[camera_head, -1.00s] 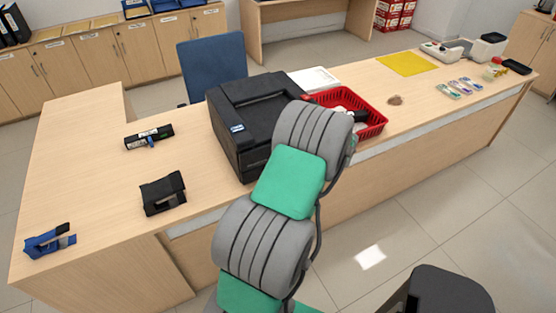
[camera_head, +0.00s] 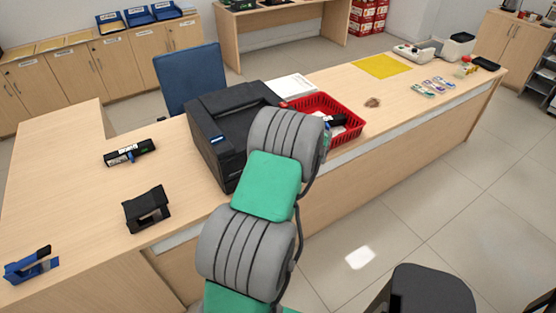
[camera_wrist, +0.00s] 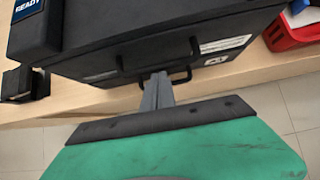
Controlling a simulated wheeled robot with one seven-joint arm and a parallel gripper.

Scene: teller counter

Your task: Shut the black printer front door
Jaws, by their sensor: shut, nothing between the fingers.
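The black printer (camera_head: 228,108) stands on the wooden counter in the head view. My arm hides part of its front and right side. In the wrist view the printer (camera_wrist: 110,48) fills the top, with a dark front face, a thin black handle loop, pale labels and a "READY" panel at the upper left. How far its front door stands open I cannot tell. My gripper (camera_wrist: 158,80) is shut and empty, its fingertips at the handle loop in the picture. Whether they touch it is unclear. In the head view my arm hides the gripper.
A red basket (camera_head: 345,134) stands just right of the printer, with white paper (camera_head: 290,87) behind it. A black tape-dispenser-like object (camera_head: 147,208), a dark cartridge-like item (camera_head: 130,151) and a blue stapler-like tool (camera_head: 32,266) lie left. A blue chair (camera_head: 189,75) stands behind.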

